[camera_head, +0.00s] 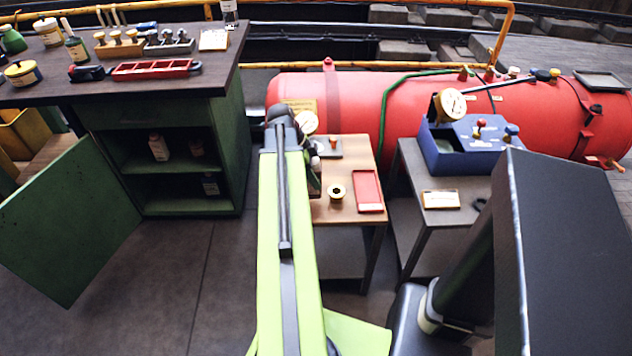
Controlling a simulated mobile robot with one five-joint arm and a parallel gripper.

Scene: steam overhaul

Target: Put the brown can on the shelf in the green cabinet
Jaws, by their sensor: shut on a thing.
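The green cabinet (228,150) stands at left under a dark worktop, its door (70,220) swung open toward me. My lime-green arm reaches forward in the middle. My gripper (314,175) is at its far end, over the left side of the small wooden table, right of the cabinet. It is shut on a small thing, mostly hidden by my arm. I cannot clearly make out a brown can.
A grey table (410,165) with a blue box (460,150) stands right. A red boiler (350,95) lies behind. Floor (180,260) before the cabinet is clear beside the door.

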